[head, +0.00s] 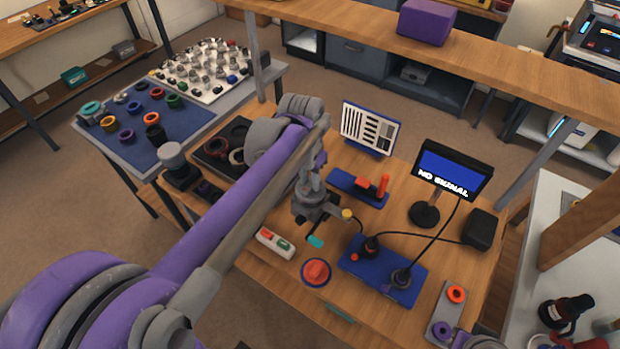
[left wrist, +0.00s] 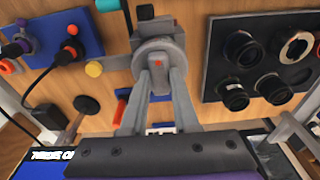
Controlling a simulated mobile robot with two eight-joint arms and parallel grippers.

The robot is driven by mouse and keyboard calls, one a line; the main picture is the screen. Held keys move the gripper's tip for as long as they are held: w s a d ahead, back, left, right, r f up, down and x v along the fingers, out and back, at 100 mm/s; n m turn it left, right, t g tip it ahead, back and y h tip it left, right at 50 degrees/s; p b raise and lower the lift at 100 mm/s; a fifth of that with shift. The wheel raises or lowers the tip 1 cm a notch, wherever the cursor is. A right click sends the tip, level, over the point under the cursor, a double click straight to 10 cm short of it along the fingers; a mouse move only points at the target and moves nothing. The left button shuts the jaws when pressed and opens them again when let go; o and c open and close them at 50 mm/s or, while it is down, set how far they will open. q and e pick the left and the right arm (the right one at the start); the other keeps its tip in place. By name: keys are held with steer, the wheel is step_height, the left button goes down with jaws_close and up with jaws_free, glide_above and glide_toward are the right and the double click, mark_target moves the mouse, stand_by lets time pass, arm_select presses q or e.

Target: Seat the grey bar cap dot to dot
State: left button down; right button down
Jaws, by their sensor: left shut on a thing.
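The grey bar cap (left wrist: 159,63) is a round grey disc with a raised bar and a red dot on the bar. My left gripper (left wrist: 160,72) is shut on the bar, with one finger on each side, above the wooden bench. In the head view my left gripper (head: 308,212) hangs over the middle of the bench, and the cap is too small to make out. A dark block (left wrist: 152,27) shows just beyond the cap's rim; I cannot tell whether they touch. A matching dot is not visible.
A yellow knob (head: 346,214) and a teal piece (head: 315,241) are close to the gripper. A blue plate (head: 415,284) with cabled parts lies right. A dark tray with black rings (left wrist: 218,75) and a monitor (head: 452,172) are nearby. A red disc (head: 316,272) lies nearer me.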

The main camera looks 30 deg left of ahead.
arm_select(q)
steer(key=shift+f, duration=0.5)
stand_by(0.8)
